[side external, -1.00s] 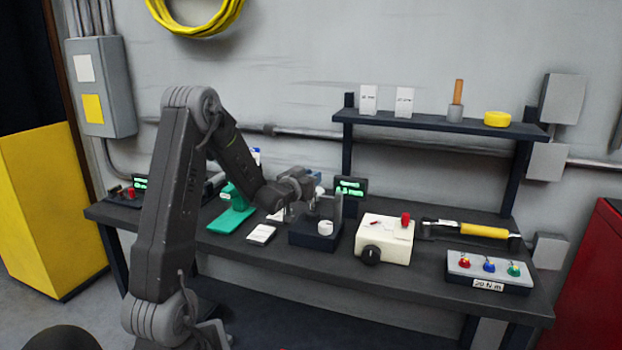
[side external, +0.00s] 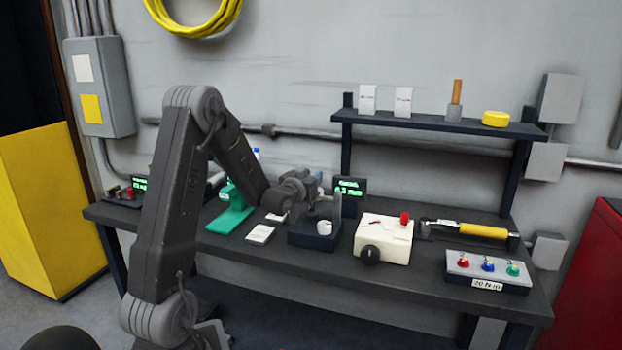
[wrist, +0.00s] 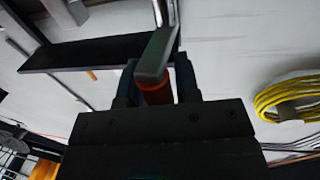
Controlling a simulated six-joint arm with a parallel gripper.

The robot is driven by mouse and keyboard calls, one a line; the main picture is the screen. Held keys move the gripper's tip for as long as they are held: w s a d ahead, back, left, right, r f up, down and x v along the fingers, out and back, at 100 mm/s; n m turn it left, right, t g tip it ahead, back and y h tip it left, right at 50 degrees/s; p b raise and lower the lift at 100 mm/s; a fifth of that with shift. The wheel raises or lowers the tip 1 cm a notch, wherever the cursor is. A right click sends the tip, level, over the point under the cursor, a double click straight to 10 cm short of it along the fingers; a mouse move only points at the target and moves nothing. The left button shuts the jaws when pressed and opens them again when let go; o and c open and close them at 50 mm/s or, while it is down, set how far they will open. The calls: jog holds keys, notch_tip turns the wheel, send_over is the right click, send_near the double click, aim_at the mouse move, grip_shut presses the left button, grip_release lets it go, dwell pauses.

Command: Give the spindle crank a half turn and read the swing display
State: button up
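The crank shows in the wrist view as a flat grey arm (wrist: 158,55) with an orange-red handle (wrist: 155,92). My gripper (wrist: 157,85) has one dark finger on each side of that handle and appears closed on it. In the side view my gripper (side external: 311,205) is at the dark blue fixture (side external: 314,241), beside its grey upright; the crank itself is largely hidden there. A white round knob (side external: 324,228) sits on the fixture's front. Just behind the fixture, a dark display (side external: 350,188) shows green lines too small to read.
Right of the fixture are a cream box (side external: 384,240) with a black knob, a yellow-handled tool (side external: 480,230) and a box with coloured knobs (side external: 487,270). A green stand (side external: 230,220) and a white card (side external: 260,234) lie left. A shelf (side external: 440,123) spans behind.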

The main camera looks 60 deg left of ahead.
jog(key=o, duration=0.3)
jog(key=v, duration=1.2)
